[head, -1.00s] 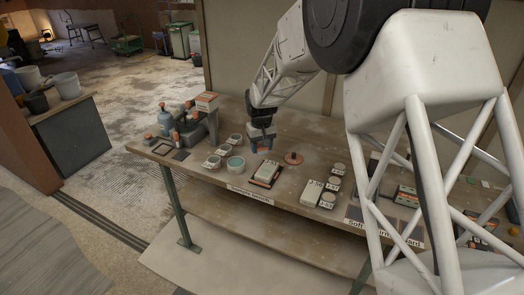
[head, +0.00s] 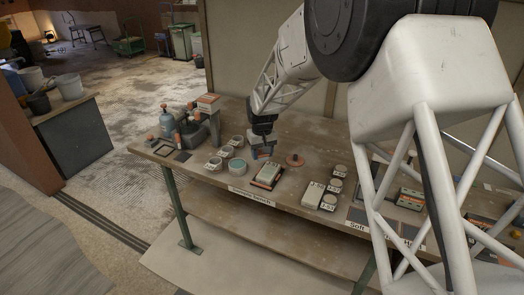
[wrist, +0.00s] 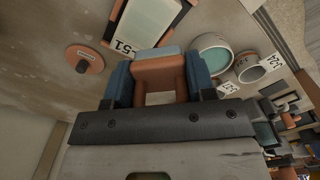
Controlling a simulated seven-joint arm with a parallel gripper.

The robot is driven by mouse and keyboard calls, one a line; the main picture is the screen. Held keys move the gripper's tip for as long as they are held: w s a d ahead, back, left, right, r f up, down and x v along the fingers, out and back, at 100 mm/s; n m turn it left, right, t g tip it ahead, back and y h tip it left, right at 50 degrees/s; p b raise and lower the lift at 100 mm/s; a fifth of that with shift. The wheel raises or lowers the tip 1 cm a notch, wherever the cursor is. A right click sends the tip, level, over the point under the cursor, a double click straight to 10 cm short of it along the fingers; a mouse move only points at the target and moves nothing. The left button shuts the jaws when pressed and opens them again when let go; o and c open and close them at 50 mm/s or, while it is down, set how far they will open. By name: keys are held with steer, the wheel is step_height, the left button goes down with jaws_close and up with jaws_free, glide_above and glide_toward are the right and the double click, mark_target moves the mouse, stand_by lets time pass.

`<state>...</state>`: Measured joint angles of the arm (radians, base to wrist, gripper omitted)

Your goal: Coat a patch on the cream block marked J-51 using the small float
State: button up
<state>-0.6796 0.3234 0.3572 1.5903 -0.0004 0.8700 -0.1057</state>
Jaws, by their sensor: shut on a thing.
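The cream block marked "51" (head: 271,170) lies in an orange-edged holder on the bench; its full label is hard to read in the head view. It also shows at the top of the wrist view (wrist: 147,18), where the figures 51 are readable. My gripper (head: 263,152) is just behind the block, apparently above the bench. In the wrist view its blue fingers are shut on an orange handle (wrist: 160,75), which seems to belong to the small float. A pale grey-blue strip shows at the handle's far end; the float's working face is hidden.
An orange disc (head: 295,160) lies right of my gripper. A teal-filled pot (head: 237,167) and smaller pots (head: 214,163) stand to the left. Another cream block (head: 313,194) and round pieces (head: 335,186) lie to the right. Bottles and a stand (head: 185,130) occupy the left end.

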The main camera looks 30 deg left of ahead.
mark_target(263, 170)
steer(key=shift+f, duration=3.2)
steer(key=shift+d+f, duration=0.2)
steer(key=shift+d, duration=0.05)
steer(key=shift+c, duration=0.4)
steer(key=shift+d+f, duration=0.15)
steer(key=shift+d, duration=1.6)
steer(key=shift+a, duration=2.05)
steer(key=shift+w+d, duration=0.1)
steer(key=shift+w, duration=0.7)
steer(key=shift+s+d, duration=0.1)
steer(key=shift+d, duration=1.9)
steer(key=shift+a, duration=2.05)
steer(key=shift+r, duration=4.1)
